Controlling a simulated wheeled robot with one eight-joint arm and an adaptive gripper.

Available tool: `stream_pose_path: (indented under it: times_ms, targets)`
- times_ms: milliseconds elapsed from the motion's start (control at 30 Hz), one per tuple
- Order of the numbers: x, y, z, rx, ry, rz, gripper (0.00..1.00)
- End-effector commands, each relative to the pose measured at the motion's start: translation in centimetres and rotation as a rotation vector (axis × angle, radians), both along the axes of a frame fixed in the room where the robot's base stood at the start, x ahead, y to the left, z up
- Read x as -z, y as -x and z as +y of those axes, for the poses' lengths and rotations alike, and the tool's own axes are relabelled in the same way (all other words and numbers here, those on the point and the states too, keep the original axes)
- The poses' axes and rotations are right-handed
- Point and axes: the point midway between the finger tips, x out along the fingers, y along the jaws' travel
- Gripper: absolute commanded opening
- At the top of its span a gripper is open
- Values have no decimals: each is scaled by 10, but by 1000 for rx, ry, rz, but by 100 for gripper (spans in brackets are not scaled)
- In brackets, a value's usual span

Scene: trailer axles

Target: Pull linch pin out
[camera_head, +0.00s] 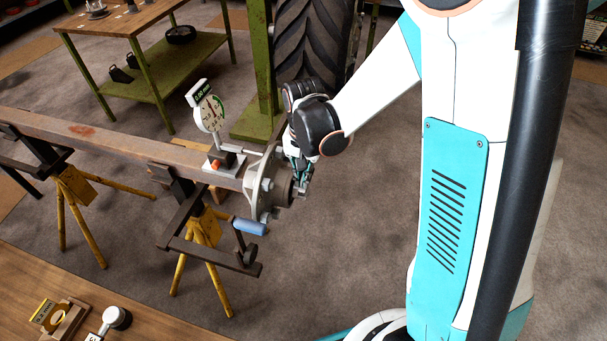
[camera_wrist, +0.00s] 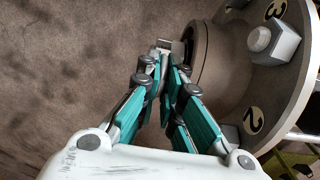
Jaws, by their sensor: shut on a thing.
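My gripper (camera_head: 301,186) is at the outer end of the axle hub (camera_head: 268,184). In the wrist view my gripper (camera_wrist: 163,58) has its teal fingers closed together at the tips, beside the hub's round centre. It is shut on a small part, which I take to be the linch pin; the fingers hide nearly all of it. A small grey piece shows at the fingertips, but I cannot tell whether it is pin or fingertip. The hub flange (camera_wrist: 240,85) fills the right of the wrist view, with a large bolt nut (camera_wrist: 276,42) and number labels 2 and 3.
The rusty axle beam (camera_head: 110,142) rests on yellow-legged stands (camera_head: 203,232). A dial gauge (camera_head: 209,112) stands on it close to the hub. A blue-handled lever (camera_head: 249,227) hangs below. A green table (camera_head: 150,72) and a large tyre (camera_head: 312,45) are behind. Floor right of the hub is clear.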

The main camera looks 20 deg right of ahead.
Motion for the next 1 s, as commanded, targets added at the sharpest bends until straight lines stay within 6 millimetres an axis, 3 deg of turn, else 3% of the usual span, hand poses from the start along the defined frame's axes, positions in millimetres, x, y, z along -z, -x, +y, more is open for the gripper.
stream_pose_path:
  times_ms: [1000]
  targets:
    - [-29, 0, 0, 0, 0, 0, 0]
